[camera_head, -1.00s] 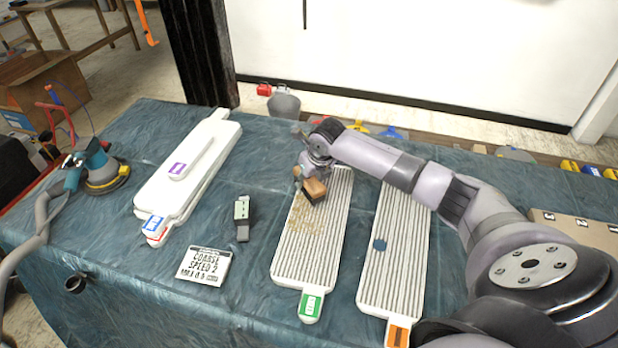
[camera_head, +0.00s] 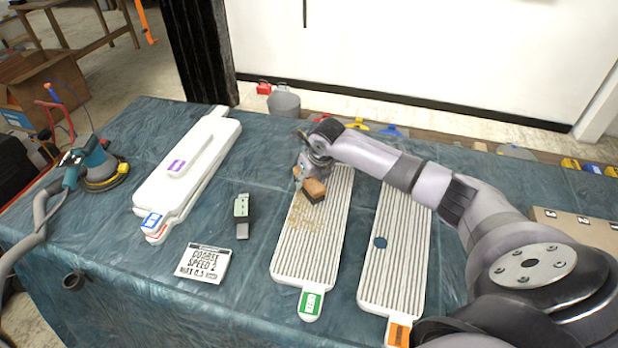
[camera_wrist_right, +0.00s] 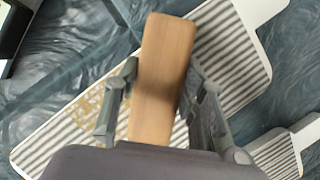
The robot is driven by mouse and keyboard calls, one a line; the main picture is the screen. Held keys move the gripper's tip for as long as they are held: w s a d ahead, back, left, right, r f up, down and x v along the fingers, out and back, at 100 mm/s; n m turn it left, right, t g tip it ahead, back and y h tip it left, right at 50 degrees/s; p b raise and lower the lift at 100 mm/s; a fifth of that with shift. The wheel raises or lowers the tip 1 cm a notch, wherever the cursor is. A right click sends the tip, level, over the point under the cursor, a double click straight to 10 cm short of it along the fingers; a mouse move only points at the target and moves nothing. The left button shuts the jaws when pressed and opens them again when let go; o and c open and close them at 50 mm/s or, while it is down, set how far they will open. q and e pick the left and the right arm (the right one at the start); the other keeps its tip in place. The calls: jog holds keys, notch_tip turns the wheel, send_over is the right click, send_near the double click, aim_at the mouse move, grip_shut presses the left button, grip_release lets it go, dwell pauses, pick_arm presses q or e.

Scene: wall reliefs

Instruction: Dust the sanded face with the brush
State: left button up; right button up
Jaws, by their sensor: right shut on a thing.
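My right gripper (camera_head: 308,179) is shut on the brush, over the upper part of the ribbed panel with the green tag (camera_head: 290,262). The brush (camera_head: 313,189) has a wooden back and a dark underside; its wooden back (camera_wrist_right: 166,60) lies between the fingers (camera_wrist_right: 158,100) in the right wrist view. Whether the bristles touch the panel I cannot tell. Tan dust (camera_head: 303,217) lies on the ribs just below the brush, and also shows in the wrist view (camera_wrist_right: 92,105). My left gripper is not in view.
A second ribbed panel with an orange tag (camera_head: 405,275) lies to the right, with a round blue thing (camera_head: 380,242) on it. Stacked white panels (camera_head: 165,190), a sander (camera_head: 98,165), a green-grey block (camera_head: 241,210) and a lettered card (camera_head: 203,263) lie to the left.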

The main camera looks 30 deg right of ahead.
jog(key=shift+f+b, duration=0.3)
jog(key=shift+f, duration=0.35)
